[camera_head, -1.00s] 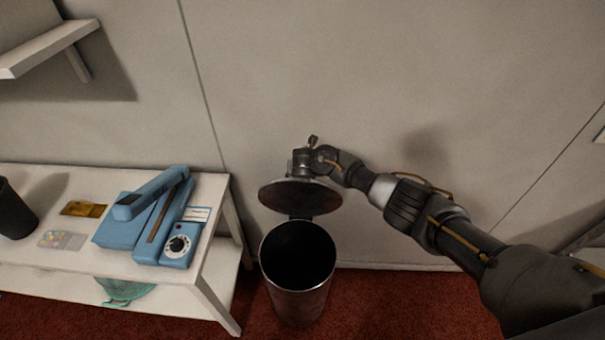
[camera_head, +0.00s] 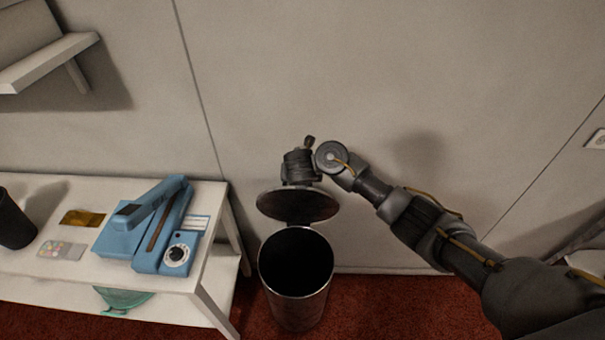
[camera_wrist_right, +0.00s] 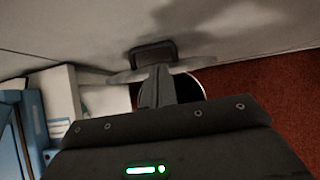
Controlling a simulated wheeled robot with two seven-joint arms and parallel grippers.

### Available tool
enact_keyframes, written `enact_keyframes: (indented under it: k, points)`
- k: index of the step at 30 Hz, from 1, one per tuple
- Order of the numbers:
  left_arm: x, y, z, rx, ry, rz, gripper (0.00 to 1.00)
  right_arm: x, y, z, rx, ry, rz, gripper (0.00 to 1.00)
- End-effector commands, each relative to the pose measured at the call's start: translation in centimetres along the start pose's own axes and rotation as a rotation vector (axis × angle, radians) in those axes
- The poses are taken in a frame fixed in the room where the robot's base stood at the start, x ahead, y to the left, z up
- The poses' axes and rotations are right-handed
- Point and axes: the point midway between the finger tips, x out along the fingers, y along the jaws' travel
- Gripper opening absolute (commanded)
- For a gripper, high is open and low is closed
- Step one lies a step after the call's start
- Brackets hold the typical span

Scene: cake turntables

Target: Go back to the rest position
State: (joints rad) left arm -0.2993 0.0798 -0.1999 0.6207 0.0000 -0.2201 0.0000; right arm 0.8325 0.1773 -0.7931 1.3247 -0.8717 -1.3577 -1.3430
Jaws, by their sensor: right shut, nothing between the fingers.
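A metal trash bin (camera_head: 297,300) stands on the floor in the middle of the head view, its lid (camera_head: 298,206) raised at the back and its dark mouth showing. My right gripper (camera_head: 299,178) is just above and behind the raised lid, pointing down; its fingertips are hidden in the head view. In the right wrist view its fingers (camera_wrist_right: 158,88) are together and empty, in front of the lid and bin mouth; whether they touch the lid cannot be told. My left gripper is in neither view.
A white table (camera_head: 212,290) on the left holds a blue device (camera_head: 150,225), two small cards and a dark cup (camera_head: 14,222). A white shelf (camera_head: 50,60) hangs above it. The wall is close behind the bin. Red carpet is free right of the bin.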

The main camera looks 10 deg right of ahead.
Motion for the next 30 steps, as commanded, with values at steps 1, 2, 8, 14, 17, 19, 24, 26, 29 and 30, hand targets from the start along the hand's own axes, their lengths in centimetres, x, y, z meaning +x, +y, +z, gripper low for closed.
enact_keyframes:
  k: [1,2,8,14,17,19,24,26,29,30]
  points:
    - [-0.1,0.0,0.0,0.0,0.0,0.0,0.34,-0.3,0.0,0.0,0.0,0.0,0.001,0.0]
    - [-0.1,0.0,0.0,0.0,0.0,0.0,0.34,-0.4,0.0,0.0,-0.001,-0.001,0.001,0.0]
    - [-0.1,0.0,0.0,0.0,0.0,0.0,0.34,-0.5,0.0,0.0,-0.001,-0.002,0.0,0.0]
    - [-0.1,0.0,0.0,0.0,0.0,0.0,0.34,-0.4,0.1,-1.3,0.049,0.013,0.013,0.0]
    - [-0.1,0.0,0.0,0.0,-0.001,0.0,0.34,-0.5,0.5,-4.6,0.202,0.049,0.046,0.0]
    - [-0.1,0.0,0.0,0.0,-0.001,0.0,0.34,-0.9,0.5,-7.9,0.382,0.093,0.073,0.0]
    - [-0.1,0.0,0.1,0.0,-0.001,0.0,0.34,-3.1,-1.7,-16.5,0.975,0.225,0.074,0.0]
    - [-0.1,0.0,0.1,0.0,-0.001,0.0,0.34,-4.3,-3.3,-19.2,1.196,0.267,0.046,0.0]
    - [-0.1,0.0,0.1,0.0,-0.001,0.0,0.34,-6.5,-6.6,-23.4,1.556,0.318,-0.029,0.0]
    - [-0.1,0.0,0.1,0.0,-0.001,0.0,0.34,-7.3,-8.0,-24.8,1.687,0.33,-0.064,0.0]
